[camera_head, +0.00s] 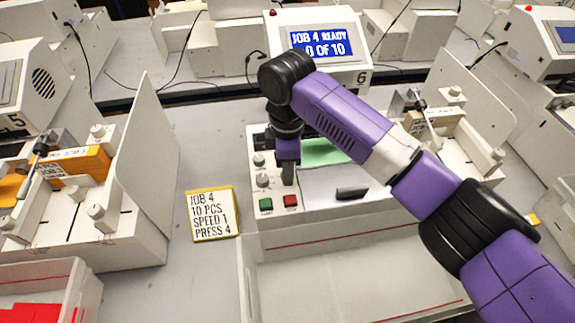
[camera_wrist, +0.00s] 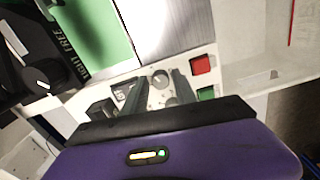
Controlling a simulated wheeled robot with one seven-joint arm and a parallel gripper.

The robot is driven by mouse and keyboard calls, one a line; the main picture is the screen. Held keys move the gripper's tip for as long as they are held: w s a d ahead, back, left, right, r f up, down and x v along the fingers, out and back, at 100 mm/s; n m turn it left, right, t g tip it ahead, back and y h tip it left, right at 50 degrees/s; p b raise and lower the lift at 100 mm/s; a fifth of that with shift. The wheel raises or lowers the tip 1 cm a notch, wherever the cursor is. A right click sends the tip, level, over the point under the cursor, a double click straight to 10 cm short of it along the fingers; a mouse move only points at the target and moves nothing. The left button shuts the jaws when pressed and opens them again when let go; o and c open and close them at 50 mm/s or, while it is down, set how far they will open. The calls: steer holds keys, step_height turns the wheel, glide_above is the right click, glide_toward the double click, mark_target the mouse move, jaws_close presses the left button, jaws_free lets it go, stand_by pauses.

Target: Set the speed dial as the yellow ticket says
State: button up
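The yellow-framed ticket (camera_head: 213,214) lies left of the machine and reads JOB 4, 10 PCS, SPEED 1, PRESS 4. The control panel (camera_head: 278,214) is on the machine's left side, with grey dials, an upper one (camera_head: 259,160) and a lower one (camera_head: 263,181). Their labels are too small to read. My gripper (camera_head: 288,178) points down over this panel. I cannot tell whether the fingers touch either dial.
A green button (camera_head: 265,204) and a red button (camera_head: 291,201) sit at the panel's front. The display (camera_head: 319,43) reads JOB 4 READY, 0 OF 10. A white upright panel (camera_head: 143,170) stands left; an open tray (camera_head: 330,285) lies in front.

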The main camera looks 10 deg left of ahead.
steer(key=shift+f, duration=0.2)
jaws_close()
steer(key=shift+n, duration=0.3)
steer(key=n, duration=0.3)
steer(key=shift+n, duration=0.3)
steer(key=shift+w+r+n+b, duration=0.1)
steer(key=shift+n+b, duration=0.2)
steer(key=shift+n, duration=1.9)
